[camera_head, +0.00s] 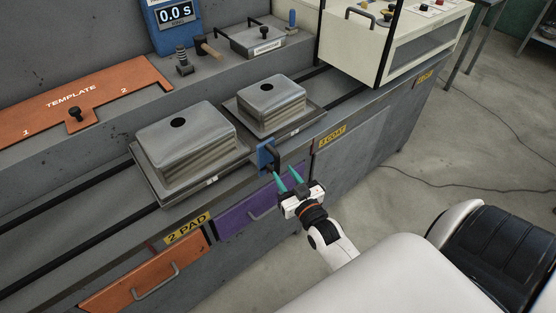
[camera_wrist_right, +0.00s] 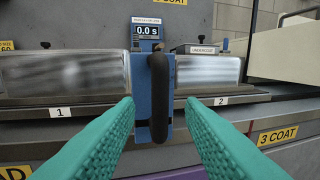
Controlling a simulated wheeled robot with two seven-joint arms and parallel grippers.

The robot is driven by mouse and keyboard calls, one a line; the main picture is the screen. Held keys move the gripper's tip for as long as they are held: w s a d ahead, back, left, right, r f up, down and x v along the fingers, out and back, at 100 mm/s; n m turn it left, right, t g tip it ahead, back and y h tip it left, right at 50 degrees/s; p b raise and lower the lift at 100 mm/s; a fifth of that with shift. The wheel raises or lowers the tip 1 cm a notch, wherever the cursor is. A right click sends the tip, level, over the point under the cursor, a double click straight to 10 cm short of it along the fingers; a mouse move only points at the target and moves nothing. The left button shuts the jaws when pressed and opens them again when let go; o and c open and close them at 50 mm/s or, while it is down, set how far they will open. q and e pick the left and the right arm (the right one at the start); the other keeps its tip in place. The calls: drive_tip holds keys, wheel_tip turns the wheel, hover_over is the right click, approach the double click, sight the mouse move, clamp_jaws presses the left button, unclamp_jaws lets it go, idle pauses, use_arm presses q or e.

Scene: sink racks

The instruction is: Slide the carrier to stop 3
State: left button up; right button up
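The carrier (camera_head: 222,99) is a pair of grey trays on black rails, each with an upturned metal sink, labelled 1 and 2 in the wrist view. A blue bracket (camera_head: 264,157) with a black upright handle (camera_wrist_right: 159,97) sits at its front between the trays. My right gripper (camera_head: 284,172) is open, its teal fingers pointing at the handle. In the wrist view the fingers (camera_wrist_right: 160,103) are spread to either side of the handle, with gaps visible. Whether the handle is between the tips in depth I cannot tell. My left gripper is out of view.
A yellow "2 PAD" label (camera_head: 187,228) is on the front edge left of the handle, and a "3 COAT" label (camera_head: 332,136) is to its right. A cream-sided machine (camera_head: 350,50) stands over the rails at the right. Orange (camera_head: 150,281) and purple (camera_head: 232,216) drawers lie below.

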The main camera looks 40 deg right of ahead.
sight(278, 166)
drive_tip(key=w, duration=0.5)
drive_tip(key=shift+w+d, duration=0.25)
drive_tip(key=shift+d, duration=0.05)
clamp_jaws()
